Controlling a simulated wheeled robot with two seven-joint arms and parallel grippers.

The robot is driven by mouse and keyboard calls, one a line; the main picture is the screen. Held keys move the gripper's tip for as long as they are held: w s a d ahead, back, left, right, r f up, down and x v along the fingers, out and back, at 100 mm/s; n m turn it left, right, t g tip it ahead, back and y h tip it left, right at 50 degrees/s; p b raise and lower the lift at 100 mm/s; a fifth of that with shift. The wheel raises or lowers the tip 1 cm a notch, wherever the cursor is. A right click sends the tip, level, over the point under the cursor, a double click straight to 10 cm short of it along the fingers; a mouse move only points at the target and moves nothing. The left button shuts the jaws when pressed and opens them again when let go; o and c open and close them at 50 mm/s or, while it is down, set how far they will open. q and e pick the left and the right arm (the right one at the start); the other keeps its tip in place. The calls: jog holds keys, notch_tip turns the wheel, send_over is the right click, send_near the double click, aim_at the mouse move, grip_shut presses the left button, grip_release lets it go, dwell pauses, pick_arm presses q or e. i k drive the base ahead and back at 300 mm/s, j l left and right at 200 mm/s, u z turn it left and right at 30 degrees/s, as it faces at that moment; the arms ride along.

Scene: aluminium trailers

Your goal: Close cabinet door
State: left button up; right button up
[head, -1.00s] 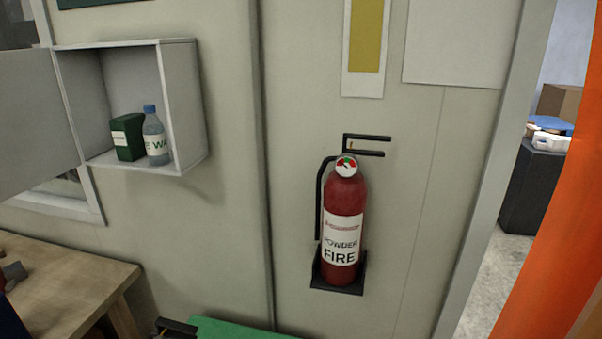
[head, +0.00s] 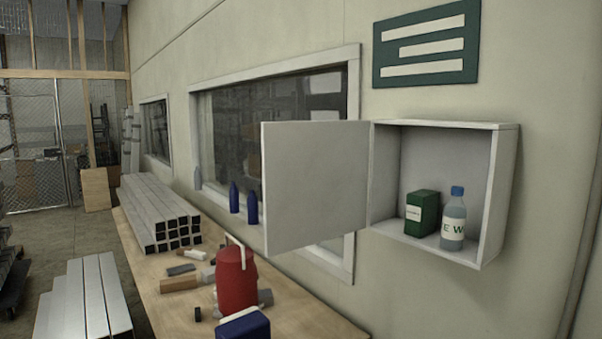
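The white wall cabinet (head: 508,185) hangs on the wall at the right of the head view. Its door (head: 318,185) is hinged on the cabinet's left side and stands wide open, swung out to the left over the workbench. Inside the cabinet a green box (head: 422,212) and a clear bottle with a blue cap (head: 454,219) stand upright on the cabinet floor. Neither of my grippers shows in the head view.
More metal profiles (head: 85,305) lie at lower left. Floor shows at the left.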

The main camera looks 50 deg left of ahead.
aim_at(315, 173)
jog(key=k+j, duration=0.1)
jog(key=j, duration=0.3)
jog(key=j+z, duration=0.1)
jog(key=j, duration=0.3)
jog(key=k+j, duration=0.15)
jog(key=j, duration=0.25)
jog(key=k+j+z, duration=0.1)
jog(key=j, duration=0.3)
jog(key=k+j, duration=0.1)
jog(key=j, duration=0.3)
jog(key=k+j+z, duration=0.1)
jog(key=j, duration=0.3)
jog(key=k+j, duration=0.15)
jog(key=j, duration=0.2)
